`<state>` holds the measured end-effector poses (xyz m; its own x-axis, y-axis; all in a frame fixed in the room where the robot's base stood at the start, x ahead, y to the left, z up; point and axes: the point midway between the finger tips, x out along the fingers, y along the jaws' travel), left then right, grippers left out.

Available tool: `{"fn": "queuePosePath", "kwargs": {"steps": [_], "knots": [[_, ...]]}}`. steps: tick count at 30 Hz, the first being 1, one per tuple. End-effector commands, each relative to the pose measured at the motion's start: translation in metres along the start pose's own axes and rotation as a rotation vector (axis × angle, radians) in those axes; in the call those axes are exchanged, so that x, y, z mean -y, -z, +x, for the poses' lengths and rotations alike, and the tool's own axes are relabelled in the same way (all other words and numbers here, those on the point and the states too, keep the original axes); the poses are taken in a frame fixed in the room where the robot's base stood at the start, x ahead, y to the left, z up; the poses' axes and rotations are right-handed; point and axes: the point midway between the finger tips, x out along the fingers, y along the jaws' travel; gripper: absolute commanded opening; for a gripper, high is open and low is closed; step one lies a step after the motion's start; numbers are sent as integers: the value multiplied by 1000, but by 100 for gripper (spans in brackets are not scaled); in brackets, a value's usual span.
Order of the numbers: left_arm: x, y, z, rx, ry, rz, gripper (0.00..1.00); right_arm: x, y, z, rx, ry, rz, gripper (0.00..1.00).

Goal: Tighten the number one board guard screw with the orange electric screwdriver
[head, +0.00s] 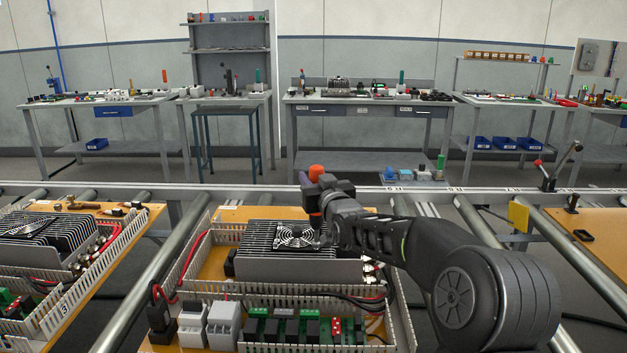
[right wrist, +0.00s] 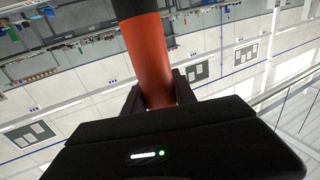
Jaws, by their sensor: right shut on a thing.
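My right gripper (head: 318,200) is shut on the orange electric screwdriver (head: 316,172), whose orange end shows above the dark jaws. The right wrist view also shows the orange screwdriver (right wrist: 150,58) between the fingers. The screwdriver is upright, above the far right part of the black finned unit with a fan (head: 296,236) on the middle board. Its lower tip is hard to make out, so I cannot tell whether it touches anything. I cannot pick out the number one board guard screw. My left gripper is not in view.
The middle wooden board (head: 207,262) carries slotted wiring duct (head: 185,255), red and black wires and terminal blocks. Another fitted board lies at left on the rollers (head: 150,280). A mostly bare board (head: 597,232) lies at right. Workbenches stand behind.

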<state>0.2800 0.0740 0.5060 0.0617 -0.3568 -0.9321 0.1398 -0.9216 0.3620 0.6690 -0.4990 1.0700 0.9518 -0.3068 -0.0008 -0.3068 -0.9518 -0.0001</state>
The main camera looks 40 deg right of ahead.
Motion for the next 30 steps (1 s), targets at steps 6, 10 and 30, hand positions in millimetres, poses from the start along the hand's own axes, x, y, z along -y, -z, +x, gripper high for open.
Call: {"fn": "queuePosePath", "kwargs": {"steps": [6, 10, 30], "knots": [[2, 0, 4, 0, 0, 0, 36, 0, -2, 0, 2, 0, 0, 0], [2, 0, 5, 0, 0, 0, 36, 0, -2, 0, 2, 0, 0, 0], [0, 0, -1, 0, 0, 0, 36, 0, 15, 0, -4, 0, 0, 0]]}}
